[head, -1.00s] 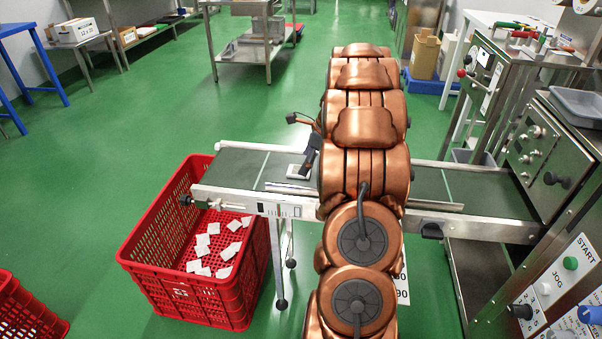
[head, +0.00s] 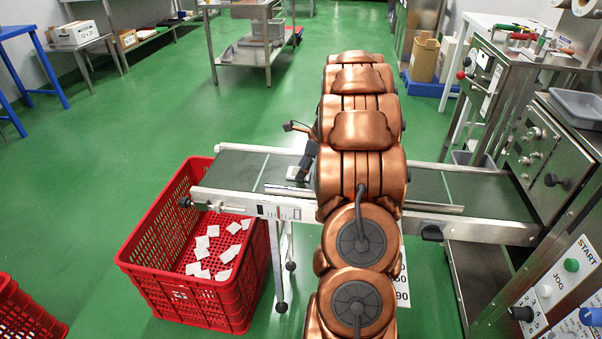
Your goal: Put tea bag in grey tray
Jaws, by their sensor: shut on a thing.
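A white tea bag (head: 292,172) shows as a small pale patch above the green conveyor belt, just left of my arm. My gripper (head: 301,170) is at the tea bag, shut on it. My arm hides much of the gripper, and its fingertips are hard to make out. I cannot tell whether the tea bag still touches the belt. A grey tray (head: 580,107) sits on top of the steel machine at the right, far from my gripper.
The conveyor (head: 232,173) runs across the middle to the machine (head: 536,150). A red crate (head: 190,293) with several white tea bags stands under its left end. A steel cart (head: 240,52) stands at the back. Green floor is open at the left.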

